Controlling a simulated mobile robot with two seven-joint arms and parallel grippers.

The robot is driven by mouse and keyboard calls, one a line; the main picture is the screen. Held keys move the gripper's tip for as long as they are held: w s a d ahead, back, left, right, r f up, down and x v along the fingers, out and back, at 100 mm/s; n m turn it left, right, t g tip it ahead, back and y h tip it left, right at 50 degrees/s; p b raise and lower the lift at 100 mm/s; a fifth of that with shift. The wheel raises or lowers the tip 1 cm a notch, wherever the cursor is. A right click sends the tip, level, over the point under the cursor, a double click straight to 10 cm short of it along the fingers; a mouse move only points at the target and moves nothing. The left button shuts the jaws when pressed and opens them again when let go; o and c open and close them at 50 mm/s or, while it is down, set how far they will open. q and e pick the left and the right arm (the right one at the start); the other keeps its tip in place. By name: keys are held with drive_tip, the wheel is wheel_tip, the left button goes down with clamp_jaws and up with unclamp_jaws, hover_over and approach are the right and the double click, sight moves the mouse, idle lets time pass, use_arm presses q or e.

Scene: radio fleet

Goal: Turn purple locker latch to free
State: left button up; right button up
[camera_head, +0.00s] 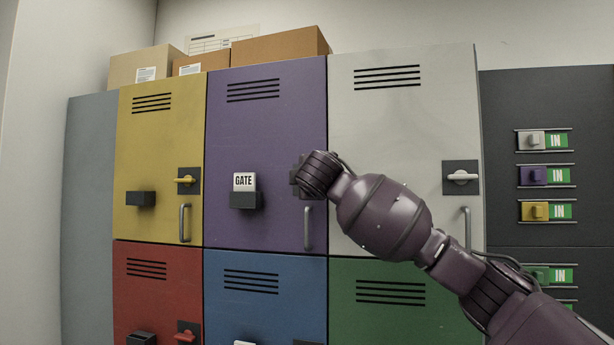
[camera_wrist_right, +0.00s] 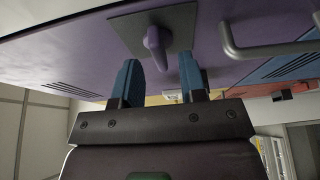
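The purple locker (camera_head: 265,120) is in the top row, between the yellow and white lockers. Its dark latch plate (camera_head: 296,176) is mostly hidden behind my right wrist in the head view. In the right wrist view the purple latch lever (camera_wrist_right: 154,42) stands out from its plate (camera_wrist_right: 183,20). My right gripper (camera_wrist_right: 160,62) is open, with one blue finger on each side of the lever's end. I cannot tell whether either finger touches it. My left gripper is not in view.
A metal handle (camera_head: 308,228) sits below the latch and shows close beside the gripper in the wrist view (camera_wrist_right: 265,48). A holder with a GATE tag (camera_head: 244,182) is left of it. A dark panel (camera_head: 540,100) with several IN switches stands at right.

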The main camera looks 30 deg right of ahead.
drive_tip(key=shift+x, duration=1.1)
clamp_jaws()
